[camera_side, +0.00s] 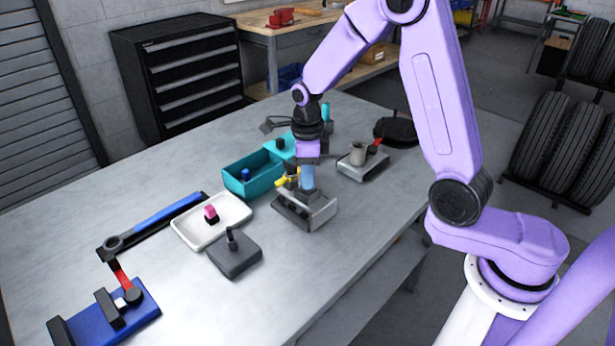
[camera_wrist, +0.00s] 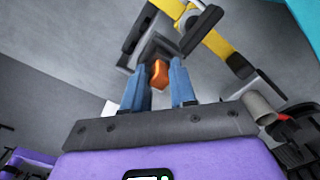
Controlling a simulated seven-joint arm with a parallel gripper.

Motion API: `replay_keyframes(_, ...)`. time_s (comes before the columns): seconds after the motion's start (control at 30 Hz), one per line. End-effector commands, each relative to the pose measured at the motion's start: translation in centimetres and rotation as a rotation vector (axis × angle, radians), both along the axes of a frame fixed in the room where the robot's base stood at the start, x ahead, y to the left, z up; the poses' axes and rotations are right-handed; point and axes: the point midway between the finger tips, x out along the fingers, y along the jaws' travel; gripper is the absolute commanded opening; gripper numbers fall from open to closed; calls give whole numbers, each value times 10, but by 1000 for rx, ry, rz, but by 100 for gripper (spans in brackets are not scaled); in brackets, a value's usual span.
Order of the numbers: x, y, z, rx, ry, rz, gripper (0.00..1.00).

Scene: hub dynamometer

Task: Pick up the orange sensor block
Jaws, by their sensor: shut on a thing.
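The orange sensor block (camera_wrist: 160,73) shows in the wrist view between the tips of my gripper's two blue fingers. My gripper (camera_wrist: 159,80) is shut on it. In the side view my gripper (camera_side: 303,179) points down over a grey metal fixture (camera_side: 308,211) with yellow parts (camera_side: 287,181). The block is hidden or too small to make out there. In the wrist view a dark grey bracket (camera_wrist: 150,48) and a yellow arm (camera_wrist: 217,43) lie just beyond the block. I cannot tell whether the block touches the bracket.
A teal bin (camera_side: 252,178) stands left of the fixture, with a white tray (camera_side: 190,228) and a dark grey block with a peg (camera_side: 235,256) nearer. A grey stand with a cup (camera_side: 362,165) is close on the right.

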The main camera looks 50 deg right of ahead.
Motion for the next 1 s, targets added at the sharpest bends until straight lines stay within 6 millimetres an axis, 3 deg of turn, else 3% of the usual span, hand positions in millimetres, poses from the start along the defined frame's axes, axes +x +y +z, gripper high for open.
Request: replay_keyframes(1.0, 1, 0, 53, 0, -3, 0, 0)
